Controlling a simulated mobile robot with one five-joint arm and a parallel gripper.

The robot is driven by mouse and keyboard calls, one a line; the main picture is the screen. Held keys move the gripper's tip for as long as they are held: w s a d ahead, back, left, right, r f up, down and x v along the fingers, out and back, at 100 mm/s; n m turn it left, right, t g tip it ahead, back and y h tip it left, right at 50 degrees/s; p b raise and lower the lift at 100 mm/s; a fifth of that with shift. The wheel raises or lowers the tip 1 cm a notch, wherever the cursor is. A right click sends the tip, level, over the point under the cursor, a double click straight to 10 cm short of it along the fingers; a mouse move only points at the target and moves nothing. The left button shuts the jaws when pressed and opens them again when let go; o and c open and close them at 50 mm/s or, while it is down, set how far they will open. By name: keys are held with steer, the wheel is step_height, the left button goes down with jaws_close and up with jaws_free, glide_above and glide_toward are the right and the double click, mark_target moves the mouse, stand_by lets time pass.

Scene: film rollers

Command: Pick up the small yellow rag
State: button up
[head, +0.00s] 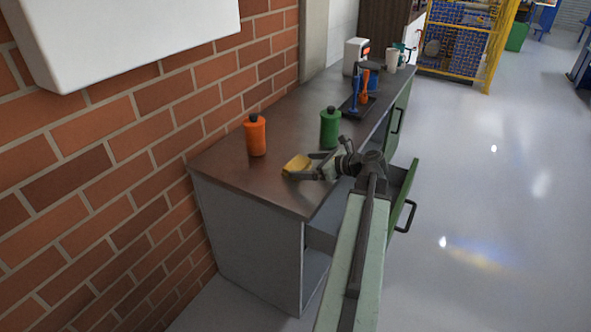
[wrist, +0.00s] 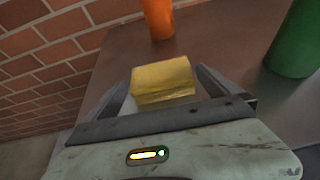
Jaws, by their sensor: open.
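The small yellow rag (head: 296,164) lies on the brown countertop (head: 285,195) near its front left end, looking like a folded block. In the wrist view the rag (wrist: 163,82) sits between the two fingers of my gripper (wrist: 167,84). My gripper (head: 306,167) reaches in from the right at low height over the counter. Its fingers are open, one on each side of the rag. I cannot tell whether either finger touches the rag.
An orange bottle (head: 255,136) stands behind the rag, and a green bottle (head: 330,128) stands to its right. A dark tray (head: 369,103) with blue and orange tools is farther back. A brick wall (head: 110,140) borders the counter's left. A green drawer (head: 404,200) stands open.

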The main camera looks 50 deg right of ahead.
mark_target(296, 163)
steer(key=b+x, duration=0.1)
steer(key=x, duration=0.2)
steer(key=shift+w+f, duration=0.2)
steer(key=shift+f, duration=0.1)
steer(key=shift+w+f, duration=0.1)
steer(key=shift+w, duration=0.25)
steer(key=c, duration=1.1)
steer(key=shift+r+p, duration=0.4)
steer(key=shift+r, duration=0.2)
step_height(296, 163, up, 3)
steer(key=p, duration=0.3)
steer(key=shift+r, duration=0.15)
steer(key=s+d, duration=0.3)
steer(key=s, duration=0.1)
steer(key=s+d, duration=0.4)
steer(key=s+d+p, duration=0.1)
steer(key=s+d, duration=0.2)
steer(key=s, duration=0.1)
steer(key=shift+s+d+r, duration=0.1)
steer(key=shift+d+r, duration=0.15)
steer(key=shift+r, duration=0.1)
step_height(296, 163, up, 13)
steer(key=p, duration=1.3)
steer(key=shift+r, duration=0.2)
